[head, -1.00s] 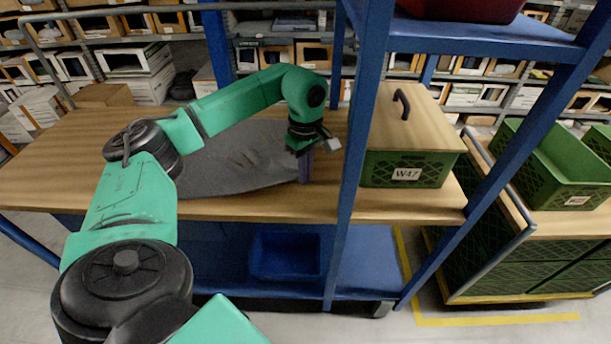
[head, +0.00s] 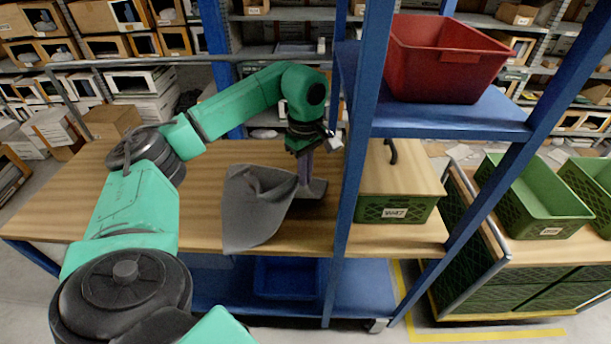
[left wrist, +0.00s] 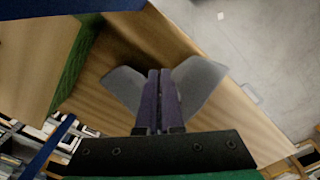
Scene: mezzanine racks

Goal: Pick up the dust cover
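The dust cover (head: 252,205) is a dark grey cloth. In the head view it hangs in folds from my left gripper (head: 305,172) above the wooden table top (head: 190,225), with a small flap to the right of the fingers. Whether its lower edge still touches the table I cannot tell. In the left wrist view, the fingers of my left gripper (left wrist: 160,85) are closed together, and grey cloth (left wrist: 200,80) sticks out on both sides of them. My right gripper is in neither view.
A blue rack post (head: 352,150) stands just right of my left gripper. Behind it is a green crate (head: 398,210) labelled W47 with a wooden lid. A red bin (head: 440,65) sits on the upper blue shelf. A blue bin (head: 290,278) is on the lower shelf.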

